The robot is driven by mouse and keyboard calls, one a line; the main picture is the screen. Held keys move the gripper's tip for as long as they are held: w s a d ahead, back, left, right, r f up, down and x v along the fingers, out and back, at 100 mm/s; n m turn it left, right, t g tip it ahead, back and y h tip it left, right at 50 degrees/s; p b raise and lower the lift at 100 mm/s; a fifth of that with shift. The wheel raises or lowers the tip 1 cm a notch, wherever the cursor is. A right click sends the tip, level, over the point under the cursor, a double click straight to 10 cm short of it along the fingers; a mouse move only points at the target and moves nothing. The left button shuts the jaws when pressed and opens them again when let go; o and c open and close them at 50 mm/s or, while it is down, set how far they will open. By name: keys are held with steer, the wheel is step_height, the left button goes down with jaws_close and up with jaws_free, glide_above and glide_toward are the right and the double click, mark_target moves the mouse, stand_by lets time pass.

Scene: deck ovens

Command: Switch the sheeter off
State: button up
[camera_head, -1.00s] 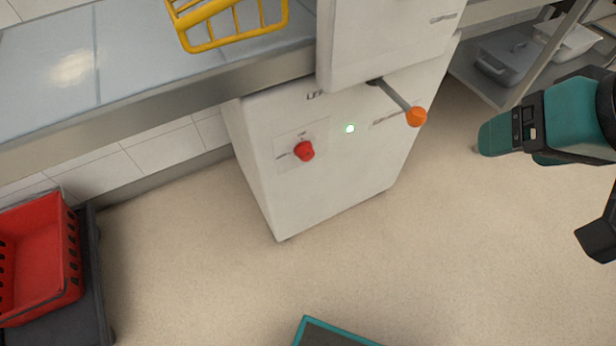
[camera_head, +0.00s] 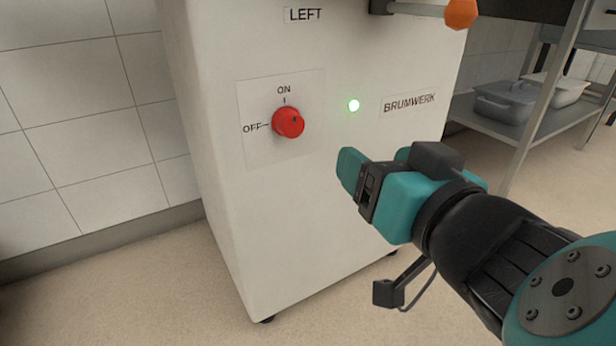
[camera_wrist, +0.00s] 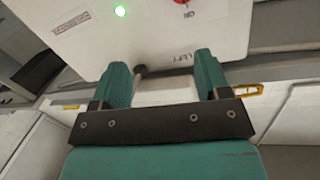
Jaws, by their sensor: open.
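The sheeter's white cabinet (camera_head: 330,215) stands ahead, marked LEFT and BRUMWERK. A round red knob (camera_head: 288,122) sits on its front plate, with ON printed above it and OFF to its left. I cannot tell for sure which label the knob points at. A green light (camera_head: 353,105) glows to the right of the knob. My gripper (camera_head: 352,172) is open and empty, right of and below the knob, apart from it. In the wrist view the fingers (camera_wrist: 163,72) are spread with nothing between them; the knob (camera_wrist: 181,2) is cut off at the top edge.
A lever with an orange end (camera_head: 461,13) sticks out above my gripper at the top right. A metal rack (camera_head: 518,130) with grey containers stands behind on the right. A tiled wall is on the left, with clear floor in front of the cabinet.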

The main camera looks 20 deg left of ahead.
step_height(320, 180, down, 2)
steer(key=s+a+n+y+b, duration=0.1)
steer(key=s+a+b, duration=0.1)
steer(key=p, duration=1.7)
glide_toward(294, 127)
steer(key=shift+y, duration=0.4)
steer(key=x, duration=0.7)
steer(key=shift+w+r, duration=0.15)
steer(key=shift+w, duration=0.15)
steer(key=p+x, duration=0.2)
steer(key=p, duration=0.1)
steer(key=shift+s, duration=0.1)
steer(key=shift+w+a+f, duration=0.25)
steer(key=shift+f, duration=0.1)
steer(key=shift+c, duration=0.5)
steer(key=c, duration=0.8)
